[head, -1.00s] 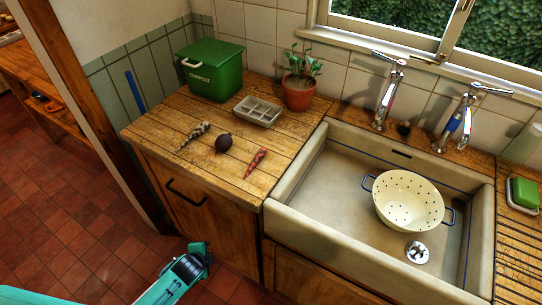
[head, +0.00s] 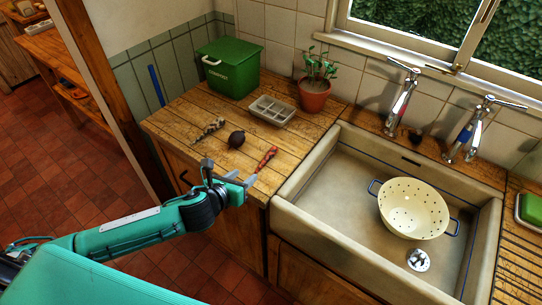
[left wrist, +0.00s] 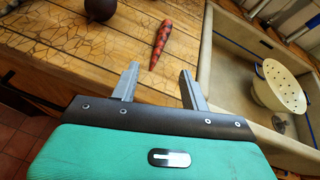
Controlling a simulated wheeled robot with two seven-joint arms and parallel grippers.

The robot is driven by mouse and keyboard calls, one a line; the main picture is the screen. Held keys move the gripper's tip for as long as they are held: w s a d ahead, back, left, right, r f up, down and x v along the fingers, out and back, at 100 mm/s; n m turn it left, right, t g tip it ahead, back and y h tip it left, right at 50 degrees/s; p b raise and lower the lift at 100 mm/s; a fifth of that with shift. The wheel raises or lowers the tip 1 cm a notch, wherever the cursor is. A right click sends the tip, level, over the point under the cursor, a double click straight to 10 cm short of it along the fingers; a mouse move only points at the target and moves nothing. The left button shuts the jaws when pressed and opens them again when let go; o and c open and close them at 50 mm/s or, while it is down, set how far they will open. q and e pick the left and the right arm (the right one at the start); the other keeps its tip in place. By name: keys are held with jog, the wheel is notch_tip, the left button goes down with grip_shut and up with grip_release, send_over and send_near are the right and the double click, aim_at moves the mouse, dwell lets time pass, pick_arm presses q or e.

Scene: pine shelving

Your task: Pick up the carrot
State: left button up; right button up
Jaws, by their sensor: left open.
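The carrot (head: 267,157) is a red, dark-speckled tapered root lying on the wooden counter, left of the sink. My left gripper (head: 229,173) is at the counter's front edge, just short of the carrot on its near side. In the left wrist view the carrot (left wrist: 161,43) lies beyond the two fingertips, lined up with the gap between them, its narrow end toward me. The left gripper (left wrist: 160,82) is open with nothing between its fingers. My right gripper does not show.
A dark round vegetable (head: 237,139) and a speckled pale-and-black long one (head: 210,129) lie left of the carrot. Behind stand a grey divided tray (head: 273,111), a potted plant (head: 314,97) and a green compost bin (head: 228,69). The sink (head: 330,193) holds a cream colander (head: 413,207).

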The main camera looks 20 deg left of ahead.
pick_arm(q)
jog(key=shift+w+a+r+m, duration=0.1)
jog(key=shift+w+r+m, duration=0.1)
jog(key=shift+m, duration=0.35)
jog(key=shift+w+a+r+m, duration=0.1)
jog(key=shift+r+m, duration=0.1)
jog(key=shift+m, duration=0.35)
jog(key=shift+w+d+f+h, duration=0.1)
jog(key=shift+w+h, duration=0.2)
jog(key=shift+w, duration=0.05)
jog(key=p, duration=0.2)
send_near(267, 157)
jog(key=x, duration=0.4)
jog(key=shift+a, duration=0.2)
jog(key=shift+w+d+f, duration=0.1)
jog(key=shift+w+d, duration=0.1)
jog(key=shift+w, duration=0.2)
jog(key=p+x, duration=0.1)
jog(key=x, duration=0.2)
jog(key=shift+d, duration=0.15)
jog(key=shift+w+d+f, duration=0.1)
jog(key=shift+w+f, duration=0.15)
jog(key=shift+w, duration=0.25)
jog(key=shift+f, duration=0.1)
grip_shut()
